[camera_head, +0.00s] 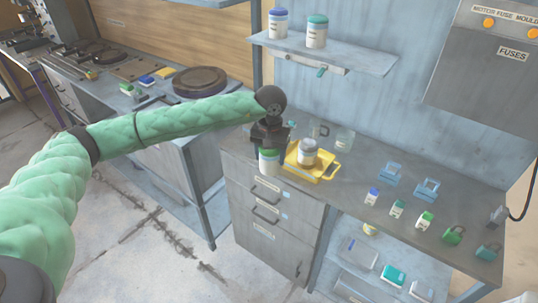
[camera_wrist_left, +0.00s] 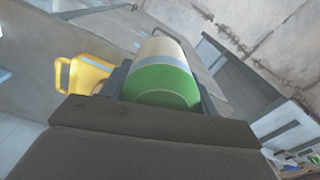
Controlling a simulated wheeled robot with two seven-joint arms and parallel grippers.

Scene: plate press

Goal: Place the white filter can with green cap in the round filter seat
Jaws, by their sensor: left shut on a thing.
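A white filter can with a green cap (camera_head: 269,165) is held in my left gripper (camera_head: 269,148), upright at the left edge of the grey counter. I cannot tell whether its base touches the counter. In the left wrist view the green cap (camera_wrist_left: 162,88) faces the camera, with the white body beyond it between the two fingers. I cannot make out the round filter seat for certain; a round dark plate (camera_head: 200,80) lies on the left bench. My right gripper is not in view.
A yellow tray (camera_head: 325,171) holding another can (camera_head: 307,150) stands just right of my gripper. Two cans (camera_head: 317,32) stand on the wall shelf.

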